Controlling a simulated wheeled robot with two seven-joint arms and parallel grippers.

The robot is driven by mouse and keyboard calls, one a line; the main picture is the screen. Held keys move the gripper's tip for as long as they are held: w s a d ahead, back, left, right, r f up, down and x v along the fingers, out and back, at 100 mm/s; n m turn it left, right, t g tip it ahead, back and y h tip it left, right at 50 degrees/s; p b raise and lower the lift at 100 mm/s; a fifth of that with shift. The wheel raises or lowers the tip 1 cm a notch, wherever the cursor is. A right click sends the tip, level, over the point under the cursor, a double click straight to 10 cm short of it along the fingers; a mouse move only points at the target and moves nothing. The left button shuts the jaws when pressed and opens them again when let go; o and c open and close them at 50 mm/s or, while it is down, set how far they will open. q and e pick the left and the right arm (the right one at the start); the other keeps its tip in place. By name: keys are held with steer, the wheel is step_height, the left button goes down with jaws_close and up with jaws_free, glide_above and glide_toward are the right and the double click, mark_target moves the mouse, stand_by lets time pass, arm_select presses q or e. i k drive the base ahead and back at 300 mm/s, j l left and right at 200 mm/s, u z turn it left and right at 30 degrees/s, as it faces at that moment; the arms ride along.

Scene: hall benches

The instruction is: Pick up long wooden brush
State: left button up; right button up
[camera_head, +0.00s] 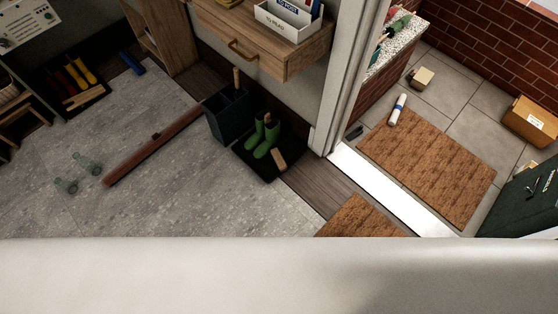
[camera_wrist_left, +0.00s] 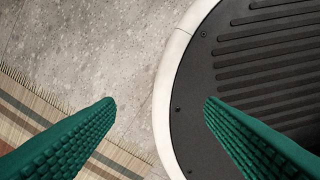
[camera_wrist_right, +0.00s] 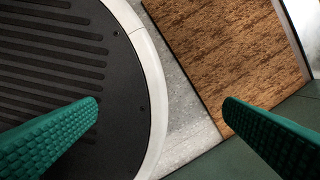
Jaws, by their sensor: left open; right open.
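No thing in view is clearly a long wooden brush. A tan wooden block (camera_head: 278,159), perhaps a brush, rests by the green boots (camera_head: 262,138) on a black tray (camera_head: 262,164). A longer tan piece (camera_head: 83,98) lies in a dark tray at the far left. A wooden handle (camera_head: 236,78) sticks up from a dark bin (camera_head: 229,117); its lower end is hidden. My left gripper (camera_wrist_left: 158,102) is open and empty above the floor and my round base. My right gripper (camera_wrist_right: 161,101) is open and empty. Neither gripper shows in the head view.
A long reddish-brown bar (camera_head: 150,148) lies on the grey floor, near two glass-like objects (camera_head: 88,163). A wooden drawer unit (camera_head: 270,42) overhangs the bin. A striped rug (camera_wrist_left: 60,125) is in the left wrist view.

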mark_target(278, 157)
steer(key=i+l+u, duration=0.15)
steer(key=i+l, duration=0.15)
steer(key=i+l+u, duration=0.1)
steer(key=i+l, duration=0.2)
steer(key=l, duration=0.25)
